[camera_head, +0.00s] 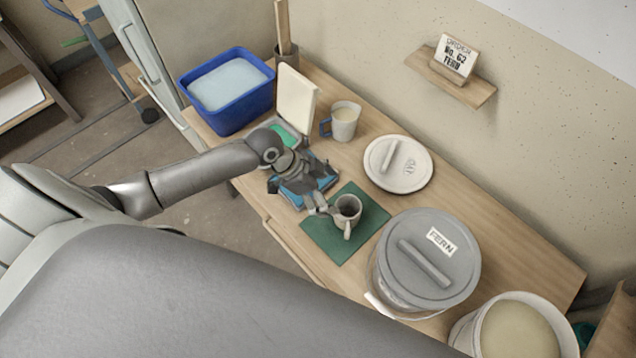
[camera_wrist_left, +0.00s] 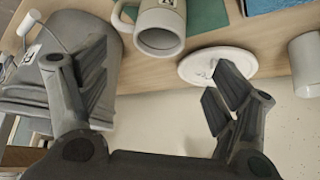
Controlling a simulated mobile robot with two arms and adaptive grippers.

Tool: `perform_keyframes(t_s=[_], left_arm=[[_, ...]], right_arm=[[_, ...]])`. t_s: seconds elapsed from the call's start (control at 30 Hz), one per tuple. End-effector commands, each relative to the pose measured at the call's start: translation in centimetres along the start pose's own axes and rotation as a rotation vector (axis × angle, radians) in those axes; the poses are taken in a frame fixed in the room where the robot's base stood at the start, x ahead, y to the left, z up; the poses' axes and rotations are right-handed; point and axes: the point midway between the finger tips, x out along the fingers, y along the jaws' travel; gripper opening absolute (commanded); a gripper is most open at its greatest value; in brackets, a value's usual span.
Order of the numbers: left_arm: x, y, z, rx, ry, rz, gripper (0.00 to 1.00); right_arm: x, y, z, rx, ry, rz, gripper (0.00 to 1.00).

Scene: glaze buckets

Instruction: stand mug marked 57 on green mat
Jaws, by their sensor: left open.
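A pale mug (camera_head: 347,209) stands upright on the green mat (camera_head: 318,240), its open mouth up and its handle toward the front. The mug also shows in the left wrist view (camera_wrist_left: 160,30), with a dark mark on its side that is cut off and not readable. A corner of the mat shows behind it (camera_wrist_left: 208,15). My left gripper (camera_head: 320,205) is just left of the mug in the head view. In the left wrist view its fingers (camera_wrist_left: 155,80) are spread with nothing between them, and the mug is beyond them. My right gripper is not in view.
A grey lidded bucket marked FERN (camera_head: 430,260) stands right of the mat, with an open glaze bucket (camera_head: 515,330) beyond. A round pale lid (camera_head: 412,178), a blue-handled mug (camera_head: 345,122) and a blue tub (camera_head: 205,118) are further back.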

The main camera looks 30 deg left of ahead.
Motion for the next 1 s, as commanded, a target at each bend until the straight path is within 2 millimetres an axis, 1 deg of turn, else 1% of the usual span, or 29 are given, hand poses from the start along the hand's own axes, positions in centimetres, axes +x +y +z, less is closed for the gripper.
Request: perform_keyframes(t_s=[0.03, 0.1, 0.2, 0.3, 0.47, 1.0], left_arm=[[-0.9, 0.0, 0.1, 0.003, -0.002, -0.001, 0.84], [-2.1, 0.0, 0.1, 0.002, -0.002, -0.002, 0.84], [-3.2, 0.0, 0.1, 0.001, -0.001, 0.000, 0.84], [-3.9, 0.1, 0.0, 0.000, -0.001, 0.001, 0.84], [-4.2, 0.1, 0.0, -0.001, 0.000, 0.002, 0.84], [-4.1, 0.2, -0.1, -0.001, 0.001, 0.002, 0.84]], right_arm=[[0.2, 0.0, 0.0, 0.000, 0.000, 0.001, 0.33], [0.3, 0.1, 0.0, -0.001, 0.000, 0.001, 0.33], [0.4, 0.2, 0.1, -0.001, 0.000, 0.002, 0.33], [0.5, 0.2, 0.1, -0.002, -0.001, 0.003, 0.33], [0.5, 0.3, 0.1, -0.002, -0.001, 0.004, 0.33], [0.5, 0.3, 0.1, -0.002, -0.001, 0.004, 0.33]])
